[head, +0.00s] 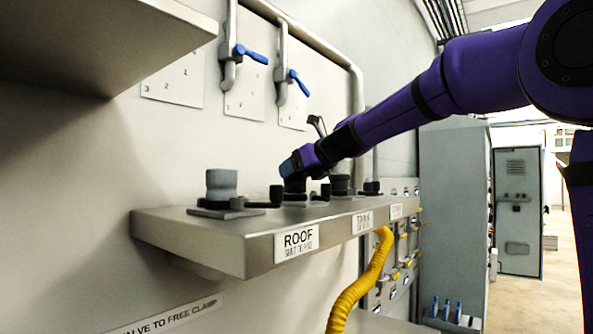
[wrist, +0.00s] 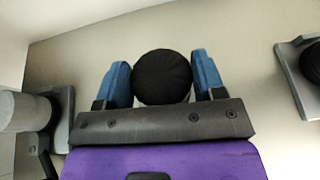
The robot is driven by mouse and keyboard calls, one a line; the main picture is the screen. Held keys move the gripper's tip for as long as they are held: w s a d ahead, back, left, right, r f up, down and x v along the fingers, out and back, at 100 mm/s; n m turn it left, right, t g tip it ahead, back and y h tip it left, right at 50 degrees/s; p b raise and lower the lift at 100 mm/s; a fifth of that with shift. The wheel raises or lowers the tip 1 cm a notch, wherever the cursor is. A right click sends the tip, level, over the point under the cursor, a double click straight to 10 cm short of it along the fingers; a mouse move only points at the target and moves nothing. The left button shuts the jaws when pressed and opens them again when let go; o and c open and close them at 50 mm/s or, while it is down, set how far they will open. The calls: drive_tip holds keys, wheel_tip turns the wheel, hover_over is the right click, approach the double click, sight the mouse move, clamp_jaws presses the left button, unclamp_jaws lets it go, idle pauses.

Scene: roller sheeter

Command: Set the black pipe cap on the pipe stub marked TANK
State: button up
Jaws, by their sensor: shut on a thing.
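My gripper (head: 291,166) reaches in from the right over the shelf, at the middle fitting, behind the TANK label (head: 362,222). In the wrist view its blue fingers (wrist: 161,82) are shut on the round black pipe cap (wrist: 162,77). The cap shows as a dark shape (head: 295,184) under the fingers in the head view. It hides the TANK stub below it in the wrist view. In the head view I cannot tell whether the cap touches or sits fully on the stub.
The grey ROOF stub (head: 222,184) stands on its plate to the left, also in the wrist view (wrist: 22,110). Another fitting (head: 341,183) stands close to the right. A metal overhang (head: 90,40) is at upper left. A yellow hose (head: 361,283) hangs below the shelf (head: 190,238).

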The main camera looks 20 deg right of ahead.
drive_tip(key=shift+f, duration=0.25)
drive_tip(key=o, duration=1)
drive_tip(key=v, duration=1)
drive_tip(key=shift+s+d, duration=0.25)
drive_tip(key=shift+s, duration=0.1)
drive_tip(key=shift+s, duration=0.1)
